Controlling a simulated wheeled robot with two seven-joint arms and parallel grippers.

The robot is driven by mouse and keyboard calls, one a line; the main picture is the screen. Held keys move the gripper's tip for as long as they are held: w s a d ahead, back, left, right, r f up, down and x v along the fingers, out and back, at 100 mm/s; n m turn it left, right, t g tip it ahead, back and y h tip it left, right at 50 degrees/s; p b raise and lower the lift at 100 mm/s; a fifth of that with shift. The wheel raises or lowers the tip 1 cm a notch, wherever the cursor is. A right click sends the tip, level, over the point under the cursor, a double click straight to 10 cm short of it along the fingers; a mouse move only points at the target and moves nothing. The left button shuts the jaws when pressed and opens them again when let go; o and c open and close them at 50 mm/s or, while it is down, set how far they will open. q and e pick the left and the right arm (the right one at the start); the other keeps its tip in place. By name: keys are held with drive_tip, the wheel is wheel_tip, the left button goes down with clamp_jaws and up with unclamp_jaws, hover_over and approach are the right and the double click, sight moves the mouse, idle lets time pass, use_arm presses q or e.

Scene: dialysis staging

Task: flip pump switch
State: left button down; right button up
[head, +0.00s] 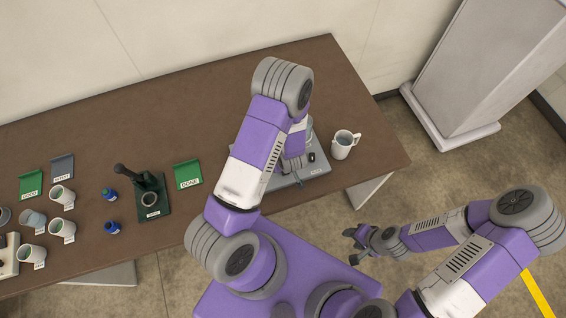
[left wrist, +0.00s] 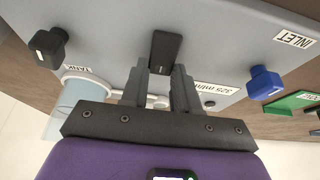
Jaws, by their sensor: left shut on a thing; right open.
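The pump unit (head: 306,170) is a grey panel on the table, partly hidden under my left arm. In the left wrist view its grey face (left wrist: 225,40) fills the upper part. A black pump switch (left wrist: 166,45) stands up from it. My left gripper (left wrist: 163,75) is at the panel with its two fingers on either side of the switch, shut on it. In the head view the left gripper (head: 294,164) is mostly hidden by its own arm. My right gripper (head: 359,246) is open and empty, off the table's front edge over the floor.
A black knob (left wrist: 48,46) by a TANK label and a blue knob (left wrist: 265,83) near an INLET label flank the switch. A white mug (head: 343,146) stands right of the pump. A green DONE mat (head: 187,173), a dark stand (head: 150,196) and several cups lie left.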

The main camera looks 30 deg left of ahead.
sight(286, 174)
use_arm(q)
drive_tip(key=c, duration=0.8)
unclamp_jaws()
drive_tip(key=shift+c, duration=0.2)
drive_tip(key=shift+r, duration=0.1)
drive_tip(key=p+v, duration=0.1)
drive_tip(key=v, duration=0.6)
drive_tip(key=shift+d+r+p, duration=0.15)
drive_tip(key=shift+r+p, duration=0.05)
drive_tip(key=shift+p, duration=0.1)
drive_tip(key=shift+s, duration=0.1)
